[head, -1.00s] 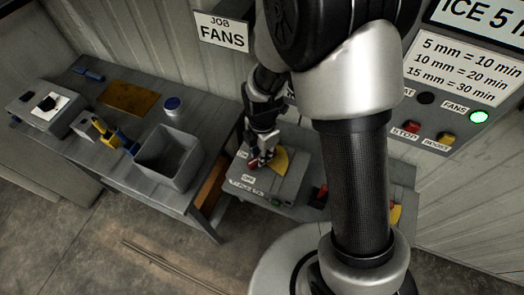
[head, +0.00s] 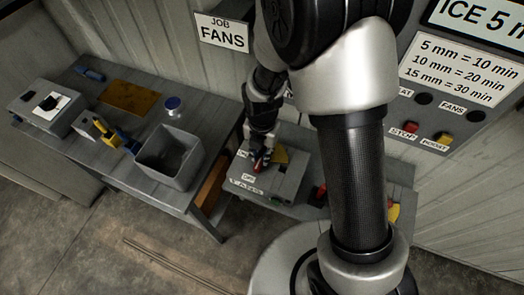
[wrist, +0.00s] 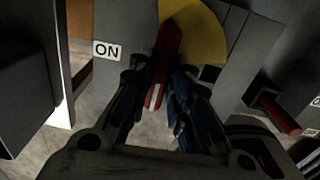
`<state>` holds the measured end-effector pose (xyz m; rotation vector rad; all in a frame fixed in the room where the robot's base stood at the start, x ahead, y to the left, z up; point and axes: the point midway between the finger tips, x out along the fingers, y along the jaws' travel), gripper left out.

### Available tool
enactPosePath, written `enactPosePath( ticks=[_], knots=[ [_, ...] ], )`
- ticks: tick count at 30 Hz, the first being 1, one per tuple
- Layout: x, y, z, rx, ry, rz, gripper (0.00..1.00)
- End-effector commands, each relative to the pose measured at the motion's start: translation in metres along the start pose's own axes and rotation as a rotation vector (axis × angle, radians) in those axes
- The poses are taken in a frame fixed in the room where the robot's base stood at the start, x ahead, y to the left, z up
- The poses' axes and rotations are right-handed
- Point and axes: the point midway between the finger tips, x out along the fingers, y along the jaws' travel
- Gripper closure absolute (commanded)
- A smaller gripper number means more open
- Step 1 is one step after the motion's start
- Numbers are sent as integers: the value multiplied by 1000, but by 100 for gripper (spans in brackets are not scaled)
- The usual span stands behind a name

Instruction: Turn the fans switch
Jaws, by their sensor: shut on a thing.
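The fans switch (head: 273,185) is a grey box on a low bench, with a yellow sector plate (head: 281,155), a red handle and ON and OFF labels. The red handle (wrist: 168,45), with a white stripe, lies over the yellow plate beside the ON label (wrist: 106,50) in the wrist view. My gripper (head: 262,155) is shut on the handle from above; its fingers (wrist: 160,92) sit on both sides of it. The fingers hide part of the handle. The FANS lamp (head: 476,116) on the wall panel is dark.
Another red handle (wrist: 278,115) stands close on the right in the wrist view. A table at left holds a grey bin (head: 170,160), a blue-lidded jar (head: 173,106) and a yellow tool (head: 106,130). A wall sign (head: 224,33) reads JOB FANS.

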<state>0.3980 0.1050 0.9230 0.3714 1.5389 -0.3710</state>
Motion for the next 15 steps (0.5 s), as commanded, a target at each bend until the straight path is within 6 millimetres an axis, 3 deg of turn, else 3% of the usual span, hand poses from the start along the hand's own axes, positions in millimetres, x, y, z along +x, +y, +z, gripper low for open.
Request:
enactPosePath(
  ticks=[11, 12, 15],
  knots=[
    [0, 0, 0, -14, -1, 0, 100],
    [0, 0, 0, -14, -1, 0, 81],
    [0, 0, 0, -13, -1, 0, 75]
  ],
)
